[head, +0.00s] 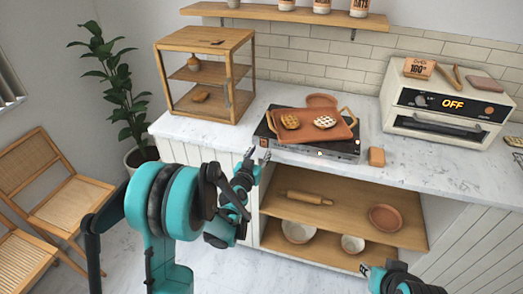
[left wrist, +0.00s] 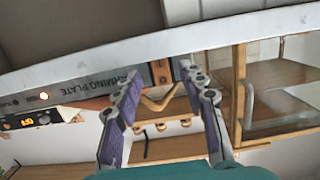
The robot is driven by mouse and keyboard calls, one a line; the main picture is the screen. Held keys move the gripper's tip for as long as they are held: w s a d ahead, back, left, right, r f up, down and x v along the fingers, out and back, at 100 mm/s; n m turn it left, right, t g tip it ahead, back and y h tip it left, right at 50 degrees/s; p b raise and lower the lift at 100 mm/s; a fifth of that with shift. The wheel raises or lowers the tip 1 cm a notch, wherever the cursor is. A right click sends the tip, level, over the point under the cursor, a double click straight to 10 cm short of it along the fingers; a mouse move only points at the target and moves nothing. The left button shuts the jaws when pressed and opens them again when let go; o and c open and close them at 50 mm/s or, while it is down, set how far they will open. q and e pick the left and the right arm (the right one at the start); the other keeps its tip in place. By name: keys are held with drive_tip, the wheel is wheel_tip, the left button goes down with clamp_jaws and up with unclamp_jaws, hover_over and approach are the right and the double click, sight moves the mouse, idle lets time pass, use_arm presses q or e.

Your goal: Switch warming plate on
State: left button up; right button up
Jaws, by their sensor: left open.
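The warming plate (head: 300,149) is a flat dark unit on the counter. In the left wrist view its front panel (left wrist: 95,88) appears upside down, with a WARMING PLATE label. A small reddish-brown switch (left wrist: 160,72) sits at one end of the panel, and a small light (left wrist: 43,96) glows toward the other. My left gripper (head: 258,154) is open and empty in front of the panel's left end. In the left wrist view, its fingers (left wrist: 160,78) frame the switch; contact cannot be told. My right gripper (head: 366,269) is low at the front, partly visible, its jaws unclear.
A terracotta tray (head: 297,133) with two pastries rests on the plate. A wooden display case (head: 205,75) stands left, and a white oven (head: 447,105) reading OFF stands right. A brown block (head: 376,157) lies beside the plate. Open shelves (head: 330,215) with bowls are below.

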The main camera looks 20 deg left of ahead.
use_arm(q)
drive_tip(key=s+r, duration=0.1)
drive_tip(key=s, duration=0.8)
drive_tip(key=shift+s+r, duration=0.15)
drive_tip(key=shift+s, duration=0.15)
drive_tip(key=shift+a, duration=0.1)
drive_tip(key=s+d+r+m+g+h, duration=0.1)
drive_tip(key=s+d+r+g+h, duration=0.1)
drive_tip(key=s+d+g, duration=0.6)
drive_tip(key=s+a+f+y, duration=0.1)
drive_tip(key=s+a, duration=0.1)
drive_tip(key=s, duration=0.6)
drive_tip(key=s+a+f+n+g+y, duration=0.1)
drive_tip(key=s+a, duration=0.1)
drive_tip(key=s, duration=0.7)
drive_tip(key=shift+a+f+y, duration=0.3)
drive_tip(key=shift+a, duration=0.05)
